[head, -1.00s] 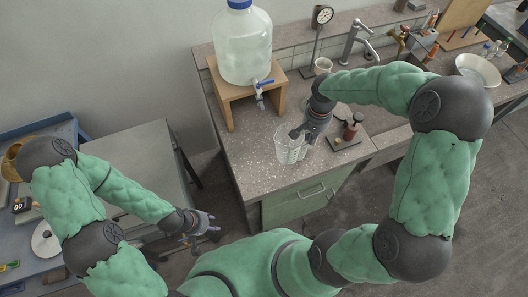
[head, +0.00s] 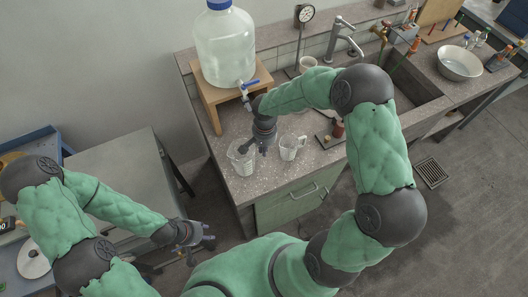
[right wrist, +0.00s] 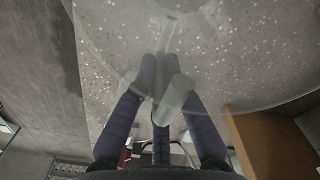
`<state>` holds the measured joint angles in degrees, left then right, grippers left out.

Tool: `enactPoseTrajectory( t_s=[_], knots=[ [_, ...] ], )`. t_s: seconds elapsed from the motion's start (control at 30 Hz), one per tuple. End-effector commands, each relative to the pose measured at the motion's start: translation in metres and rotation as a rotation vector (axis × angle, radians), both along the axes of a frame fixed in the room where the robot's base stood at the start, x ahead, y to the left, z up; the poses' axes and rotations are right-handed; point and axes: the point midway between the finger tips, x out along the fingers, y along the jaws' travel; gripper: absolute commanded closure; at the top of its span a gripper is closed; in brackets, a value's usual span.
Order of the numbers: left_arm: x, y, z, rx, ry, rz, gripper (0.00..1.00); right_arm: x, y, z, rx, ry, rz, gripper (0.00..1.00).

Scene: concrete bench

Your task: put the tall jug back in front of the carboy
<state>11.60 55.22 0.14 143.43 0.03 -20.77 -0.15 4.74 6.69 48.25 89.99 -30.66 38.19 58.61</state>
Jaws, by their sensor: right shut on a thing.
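The tall jug (head: 240,160), clear and open-topped, is at the bench's left front, in front of the carboy stand and slightly right of its middle. My right gripper (head: 254,147) is shut on its handle side. In the right wrist view the fingers (right wrist: 159,68) close around the clear handle (right wrist: 176,100). The jug looks upright; I cannot tell whether its base touches the bench. The carboy (head: 226,47), clear with a blue cap and blue tap lever, stands on a wooden stand (head: 208,95). My left gripper (head: 205,233) is open and empty, away from the bench.
A smaller clear jug (head: 291,147) stands just right of the held one. A dark stand with a reddish-brown top (head: 337,130) is further right.

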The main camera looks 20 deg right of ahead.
Motion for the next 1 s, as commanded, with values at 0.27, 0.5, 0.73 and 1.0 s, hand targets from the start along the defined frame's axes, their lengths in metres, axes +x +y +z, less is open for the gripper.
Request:
enactPoseTrajectory(
  t_s=[0.27,0.5,0.73,1.0],
  knots=[
    [0.0,0.0,-0.005,0.0,0.0,0.0,0.6,0.0,-0.001,-0.021,0.0,0.0,-0.002,1.0],
    [0.0,0.0,-0.008,0.0,0.0,0.0,0.6,0.0,-0.001,-0.025,0.001,0.001,-0.002,1.0],
    [0.0,0.0,-0.007,0.0,0.0,0.0,0.6,-0.001,-0.001,-0.023,0.001,0.001,-0.001,0.66],
    [0.0,0.0,-0.004,0.0,0.0,0.0,0.6,-0.001,-0.001,-0.02,0.001,0.001,-0.001,0.66]
  ],
)
